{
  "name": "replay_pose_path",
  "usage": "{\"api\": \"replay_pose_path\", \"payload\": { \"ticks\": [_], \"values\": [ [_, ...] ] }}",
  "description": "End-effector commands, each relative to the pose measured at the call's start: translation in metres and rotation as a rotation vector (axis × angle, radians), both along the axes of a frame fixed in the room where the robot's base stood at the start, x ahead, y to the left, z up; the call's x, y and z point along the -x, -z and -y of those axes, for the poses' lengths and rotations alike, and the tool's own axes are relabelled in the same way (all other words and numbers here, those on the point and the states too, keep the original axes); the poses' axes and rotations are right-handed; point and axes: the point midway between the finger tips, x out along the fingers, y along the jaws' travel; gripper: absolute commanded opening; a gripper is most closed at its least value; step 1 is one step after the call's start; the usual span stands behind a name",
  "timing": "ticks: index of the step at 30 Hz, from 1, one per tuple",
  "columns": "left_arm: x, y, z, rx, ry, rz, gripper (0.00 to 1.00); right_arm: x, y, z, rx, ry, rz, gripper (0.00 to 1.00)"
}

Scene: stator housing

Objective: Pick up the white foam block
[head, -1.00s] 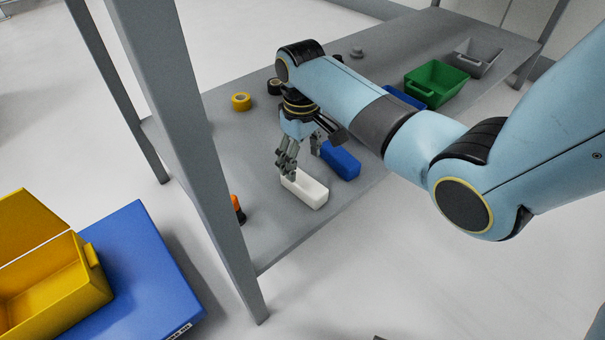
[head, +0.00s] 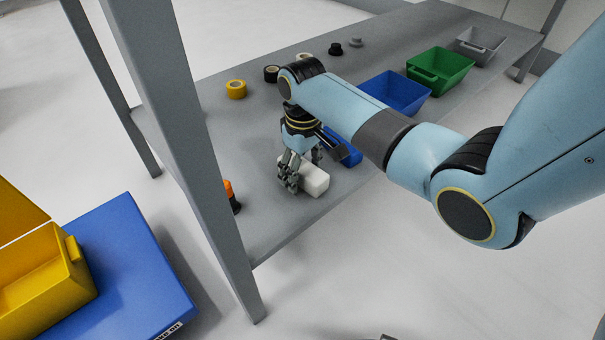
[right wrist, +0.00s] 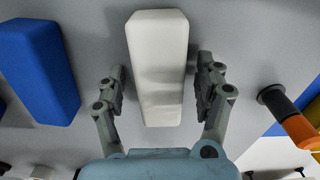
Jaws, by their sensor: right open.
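The white foam block (head: 314,180) lies on the grey table near its front edge. It also shows in the right wrist view (right wrist: 158,62), lengthwise between the fingers. My right gripper (head: 298,178) is at the block, partly covering it in the head view. In the right wrist view my right gripper (right wrist: 160,95) is open, one finger on each side of the block, with a small gap on both sides. My left gripper is not in view.
A blue block (head: 350,158) lies just beside the white one. An orange-and-black tool (head: 231,195) is on the other side. Blue (head: 396,92), green (head: 440,70) and grey bins (head: 482,45) and several tape rolls stand farther back. A table leg (head: 195,180) rises at left.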

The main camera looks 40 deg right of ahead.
Motion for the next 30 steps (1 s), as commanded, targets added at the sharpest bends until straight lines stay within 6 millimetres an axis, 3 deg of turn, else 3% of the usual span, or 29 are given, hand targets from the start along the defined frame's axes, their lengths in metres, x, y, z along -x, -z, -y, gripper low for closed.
{"api": "replay_pose_path", "payload": {
  "ticks": [8,19,30],
  "values": [
    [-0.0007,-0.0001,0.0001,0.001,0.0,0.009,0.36,-0.0004,-0.0001,-0.0002,0.0,0.0,0.001,0.69],
    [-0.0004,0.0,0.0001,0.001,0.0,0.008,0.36,-0.0001,0.0002,-0.0002,0.0,0.0,0.0,0.21],
    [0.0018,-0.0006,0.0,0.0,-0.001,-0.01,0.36,-0.0002,-0.0027,-0.0001,0.0,0.0,0.001,0.2]
  ]
}}
